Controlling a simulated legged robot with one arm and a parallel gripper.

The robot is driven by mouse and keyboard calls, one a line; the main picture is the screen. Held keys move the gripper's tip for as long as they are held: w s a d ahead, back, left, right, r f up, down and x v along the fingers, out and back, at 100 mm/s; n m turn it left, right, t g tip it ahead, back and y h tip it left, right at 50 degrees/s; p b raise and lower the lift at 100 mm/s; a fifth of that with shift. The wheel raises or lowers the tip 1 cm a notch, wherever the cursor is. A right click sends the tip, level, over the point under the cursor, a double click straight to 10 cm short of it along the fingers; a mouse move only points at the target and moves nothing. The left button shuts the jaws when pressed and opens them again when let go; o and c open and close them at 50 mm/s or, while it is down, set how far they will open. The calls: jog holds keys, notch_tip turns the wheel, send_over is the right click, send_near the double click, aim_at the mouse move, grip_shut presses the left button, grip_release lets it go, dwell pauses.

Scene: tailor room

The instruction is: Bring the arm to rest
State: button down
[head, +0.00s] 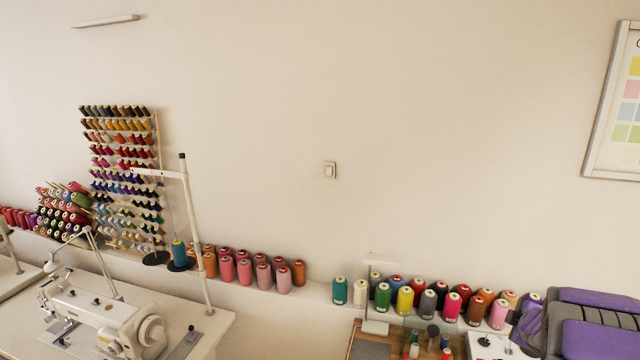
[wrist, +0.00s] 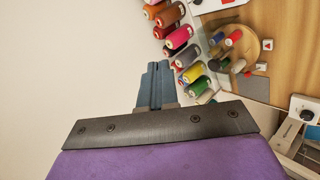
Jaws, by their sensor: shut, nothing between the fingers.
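My gripper (wrist: 155,70) shows in the wrist view as two blue-grey fingers close together beyond a dark plate and a purple cover. It is shut and empty, with nothing touching its tips. Purple and grey parts of my arm (head: 596,322) show at the lower right of the head view; the fingers cannot be made out there.
A white sewing machine (head: 110,318) stands on a table at the lower left. A thread rack (head: 125,170) hangs on the wall. Several thread cones (head: 405,300) line a ledge near my arm and also show in the wrist view (wrist: 180,37).

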jog(key=s+a+r+m+g+h, duration=0.1)
jog(key=s+a+r+m+g, duration=0.2)
jog(key=s+a, duration=0.35)
jog(key=s+a+r+m+g+h, duration=0.1)
jog(key=s+a+r+m+g, duration=0.1)
jog(key=s+a+m, duration=0.4)
jog(key=s+a+f+m+g+y, duration=0.1)
jog(key=s+a+g+y, duration=0.2)
jog(key=s+a, duration=0.8)
jog(key=s+a+f+m+g+y, duration=0.1)
jog(key=s+a+g+y, duration=0.1)
jog(key=s+a, duration=0.9)
jog(key=s+g, duration=0.1)
jog(key=s, duration=0.6)
jog(key=shift+s+f+g+y+b, duration=0.2)
jog(key=shift+f+g+y+b, duration=0.1)
jog(key=shift+g+y+b, duration=0.1)
jog(key=shift+a, duration=0.4)
